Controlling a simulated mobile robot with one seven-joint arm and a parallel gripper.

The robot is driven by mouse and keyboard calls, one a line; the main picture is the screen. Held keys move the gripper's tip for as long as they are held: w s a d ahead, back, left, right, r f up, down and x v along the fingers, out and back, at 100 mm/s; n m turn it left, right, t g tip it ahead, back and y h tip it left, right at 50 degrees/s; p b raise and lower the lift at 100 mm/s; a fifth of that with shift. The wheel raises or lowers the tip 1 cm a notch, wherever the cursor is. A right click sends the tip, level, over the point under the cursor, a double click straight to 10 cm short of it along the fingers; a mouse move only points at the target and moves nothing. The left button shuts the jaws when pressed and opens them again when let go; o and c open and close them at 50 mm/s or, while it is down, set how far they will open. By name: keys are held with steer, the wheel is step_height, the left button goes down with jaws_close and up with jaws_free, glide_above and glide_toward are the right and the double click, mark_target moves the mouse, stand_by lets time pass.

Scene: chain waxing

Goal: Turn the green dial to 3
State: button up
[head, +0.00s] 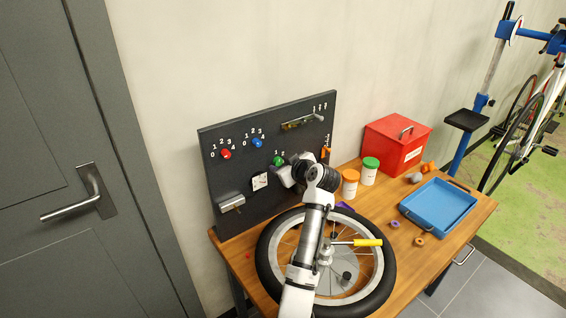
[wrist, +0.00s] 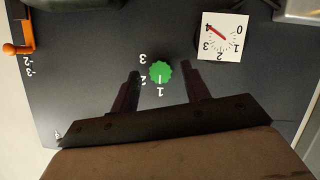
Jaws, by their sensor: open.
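The green dial (head: 278,160) is on the dark upright panel (head: 262,198), its lower part close behind my gripper (head: 288,174) in the head view. In the wrist view, the green dial (wrist: 161,71) shows whole, with printed numbers 1, 2 and 3 around it. A pale mark on it seems to point toward 1. My gripper (wrist: 160,72) is open, with one dark finger on each side of the dial. A gap shows between each finger and the dial; neither finger visibly touches it.
A white gauge (wrist: 222,37) with a red needle is close to the dial. An orange lever (wrist: 20,48) is at the panel's edge. Red (head: 226,154) and blue (head: 257,143) dials are further left. A bicycle wheel (head: 264,262) lies on the bench below my arm.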

steer(key=c, duration=1)
